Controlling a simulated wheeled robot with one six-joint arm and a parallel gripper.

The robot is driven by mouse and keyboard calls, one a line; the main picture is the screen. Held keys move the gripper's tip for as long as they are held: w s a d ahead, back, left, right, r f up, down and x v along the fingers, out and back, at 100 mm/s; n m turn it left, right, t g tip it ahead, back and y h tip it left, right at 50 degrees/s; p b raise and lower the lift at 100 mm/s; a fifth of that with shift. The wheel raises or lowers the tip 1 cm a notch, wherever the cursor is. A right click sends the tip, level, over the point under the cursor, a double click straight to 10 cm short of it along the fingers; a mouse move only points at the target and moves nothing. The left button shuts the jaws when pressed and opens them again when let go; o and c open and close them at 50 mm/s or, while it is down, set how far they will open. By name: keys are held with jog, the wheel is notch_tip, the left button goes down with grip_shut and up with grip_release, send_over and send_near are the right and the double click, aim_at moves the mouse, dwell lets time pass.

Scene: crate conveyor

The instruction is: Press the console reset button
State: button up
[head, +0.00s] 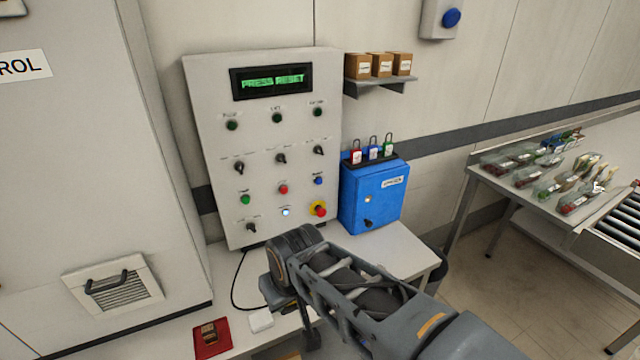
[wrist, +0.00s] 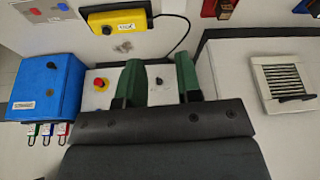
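The grey console panel (head: 215,100) stands against the wall in the head view, its display (head: 272,82) reading "PRESS RESET". Its lower rows hold green (head: 245,199), red (head: 283,189) and blue (head: 318,181) buttons, a lit whitish-blue button (head: 285,212), a rotary switch (head: 251,228) and a red emergency stop (head: 319,209) on yellow. The small labels are unreadable. In the wrist view, my gripper (wrist: 159,65) is open and empty, its green fingers apart before the console's lower part. The emergency stop (wrist: 101,85) and rotary switch (wrist: 159,80) show there; the lit button does not.
A blue lockbox (head: 372,197) with padlocks stands right of the console. A yellow box (wrist: 118,20) with a black cable lies nearby in the wrist view. A tall cabinet (head: 80,150) borders the left. A table with bagged produce (head: 580,200) is far right.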

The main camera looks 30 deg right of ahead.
grip_shut()
dwell(1.2)
